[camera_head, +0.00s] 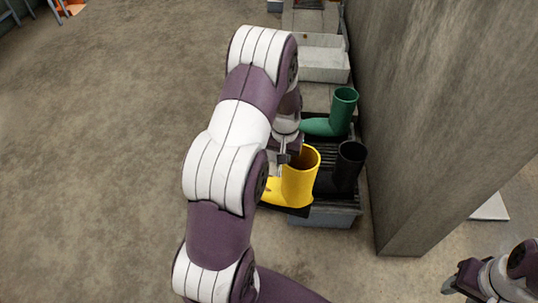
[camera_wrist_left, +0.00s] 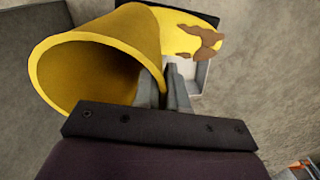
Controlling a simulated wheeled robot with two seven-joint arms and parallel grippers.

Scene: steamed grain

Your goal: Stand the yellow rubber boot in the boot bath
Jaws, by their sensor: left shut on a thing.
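The yellow rubber boot (camera_head: 299,186) is upright in the head view, its toe to the left, partly behind my arm. My left gripper (camera_head: 284,158) is shut on the boot's shaft near the top rim. In the left wrist view the boot (camera_wrist_left: 105,60) shows its open top and brown mud on the foot, with the gripper fingers (camera_wrist_left: 168,88) at the rim. A grey tub (camera_head: 325,216), likely the boot bath, lies below and behind the boot; I cannot tell whether they touch. My right gripper (camera_head: 456,282) is at the lower right, its jaws unclear.
A black boot (camera_head: 348,166) stands close right of the yellow one. A green boot (camera_head: 342,109) is behind, by a dark slatted surface (camera_head: 318,151). A concrete wall (camera_head: 430,110) bounds the right side. Open floor (camera_head: 110,150) lies left.

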